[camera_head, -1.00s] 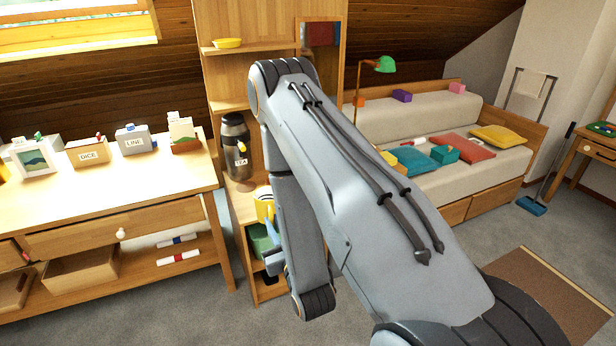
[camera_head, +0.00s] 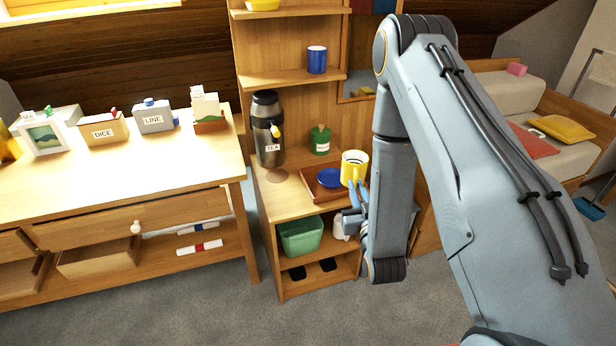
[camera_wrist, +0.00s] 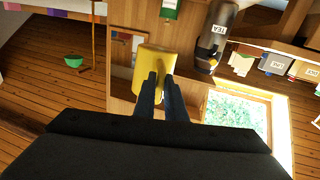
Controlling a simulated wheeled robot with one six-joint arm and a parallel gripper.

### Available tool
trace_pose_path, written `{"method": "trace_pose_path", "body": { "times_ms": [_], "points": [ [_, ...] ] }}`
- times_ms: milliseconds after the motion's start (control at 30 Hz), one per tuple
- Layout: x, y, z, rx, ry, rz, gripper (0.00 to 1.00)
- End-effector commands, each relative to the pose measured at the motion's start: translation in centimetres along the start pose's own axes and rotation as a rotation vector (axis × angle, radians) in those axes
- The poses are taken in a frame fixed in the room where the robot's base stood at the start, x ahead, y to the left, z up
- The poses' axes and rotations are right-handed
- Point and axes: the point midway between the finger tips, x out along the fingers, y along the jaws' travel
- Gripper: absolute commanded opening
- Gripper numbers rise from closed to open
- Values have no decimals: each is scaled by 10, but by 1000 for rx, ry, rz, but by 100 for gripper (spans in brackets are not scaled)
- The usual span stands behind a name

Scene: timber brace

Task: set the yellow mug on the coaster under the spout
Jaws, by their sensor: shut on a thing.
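The yellow mug (camera_head: 355,163) is upright, its open top showing, in front of the right part of the wooden tray. My gripper (camera_head: 357,192) is shut on it from the front. The mug also fills the space at the fingertips in the wrist view (camera_wrist: 150,65). The dark tea dispenser (camera_head: 267,125) stands to the left on the cabinet top, with a yellow spout (camera_head: 276,131). The coaster (camera_head: 277,175) is a small brown round at the dispenser's foot, with nothing on it. The dispenser also shows in the wrist view (camera_wrist: 214,32), right of the mug.
The wooden tray (camera_head: 310,186) with a blue dish (camera_head: 331,178) lies right of the coaster. A green jar (camera_head: 320,140) stands behind the tray. A shelf with a blue mug (camera_head: 317,60) is above. A green bin (camera_head: 301,237) sits below. The cabinet's front left top is clear.

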Motion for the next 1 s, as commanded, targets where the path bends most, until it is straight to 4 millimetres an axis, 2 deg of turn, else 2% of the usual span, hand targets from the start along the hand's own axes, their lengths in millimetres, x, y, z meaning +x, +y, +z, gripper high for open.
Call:
{"method": "trace_pose_path", "body": {
  "times_ms": [33,200,600,800,1000],
  "points": [
    [17,-8,13,4,9,-20,0],
    [62,-38,35,15,13,-91,0],
    [154,-124,70,13,20,-272,0],
    [188,-164,77,-2,23,-348,0],
    [205,-188,78,-13,23,-392,0]
  ]
}}
